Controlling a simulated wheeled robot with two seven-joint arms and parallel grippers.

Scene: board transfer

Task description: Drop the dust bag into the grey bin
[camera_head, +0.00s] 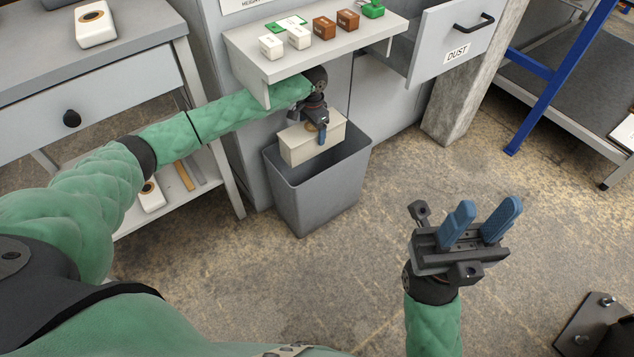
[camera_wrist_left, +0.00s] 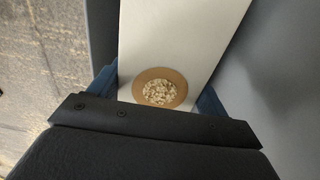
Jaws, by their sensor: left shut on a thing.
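The dust bag (camera_head: 306,145) is a cream box-shaped bag. In the left wrist view the dust bag (camera_wrist_left: 176,45) shows a brown ring around a speckled round opening. My left gripper (camera_head: 322,134) is shut on the dust bag and holds it over the mouth of the grey bin (camera_head: 318,195). The bag's lower part seems to be at about the bin's rim; its exact depth is hard to tell. My right gripper (camera_head: 480,222) is open and empty, above the floor at the right.
A shelf (camera_head: 262,68) with several small white, brown and green blocks juts out just above my left wrist. An open drawer labelled DUST (camera_head: 457,52) is to its right. A grey drawer table (camera_head: 110,80) stands at the left. The floor right of the bin is clear.

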